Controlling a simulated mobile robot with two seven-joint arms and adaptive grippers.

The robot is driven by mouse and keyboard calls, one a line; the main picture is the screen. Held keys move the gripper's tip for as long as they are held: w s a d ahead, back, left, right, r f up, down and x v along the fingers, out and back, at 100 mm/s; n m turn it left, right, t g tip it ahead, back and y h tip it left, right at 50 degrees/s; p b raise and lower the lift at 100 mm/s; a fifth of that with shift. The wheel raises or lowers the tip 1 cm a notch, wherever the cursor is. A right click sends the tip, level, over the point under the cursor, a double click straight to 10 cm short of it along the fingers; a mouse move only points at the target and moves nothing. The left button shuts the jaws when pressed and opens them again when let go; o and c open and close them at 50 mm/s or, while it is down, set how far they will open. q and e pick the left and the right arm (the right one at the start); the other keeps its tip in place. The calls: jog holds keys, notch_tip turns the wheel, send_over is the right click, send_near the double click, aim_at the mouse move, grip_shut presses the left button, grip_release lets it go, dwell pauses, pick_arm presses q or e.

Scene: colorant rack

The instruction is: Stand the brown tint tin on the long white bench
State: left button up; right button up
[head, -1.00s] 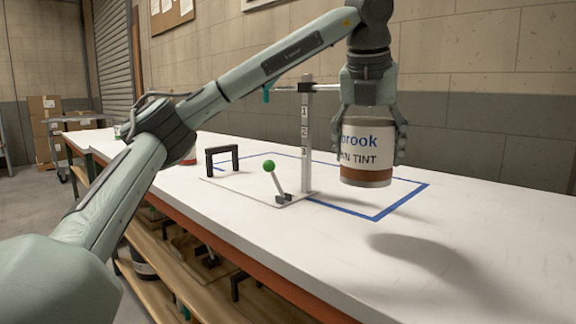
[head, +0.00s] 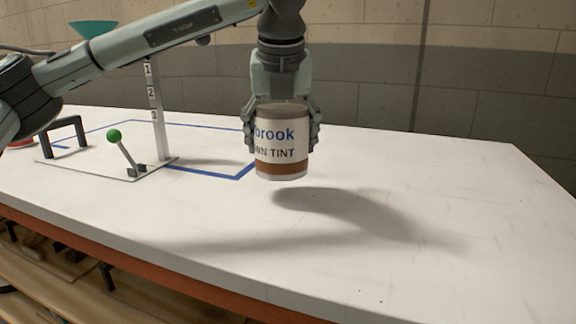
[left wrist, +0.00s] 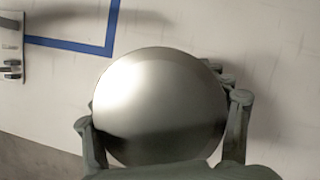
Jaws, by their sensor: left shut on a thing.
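The brown tint tin (head: 281,142) has a white label with blue and dark lettering and a brown band near its base. My left gripper (head: 284,125) is shut on it from above, one finger on each side. The tin is upright and held above the long white bench (head: 400,255), with its shadow on the top to the right. In the left wrist view the tin's round metal lid (left wrist: 160,105) sits between the fingers of the left gripper (left wrist: 163,125). My right gripper is not in view.
A blue taped outline (head: 205,175) lies on the bench to the left. Inside or beside it stand a numbered post (head: 156,115), a green-knobbed lever (head: 114,135) and a black bracket (head: 65,133). The bench to the right is clear. A shelf with items (head: 60,260) is below.

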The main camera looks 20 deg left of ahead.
aim_at(291, 111)
pick_arm(q)
jog(key=shift+d+f, duration=0.4)
jog(key=shift+d, duration=0.35)
jog(key=shift+f, duration=2)
jog(key=o, duration=1.5)
jog(key=v, duration=1.2)
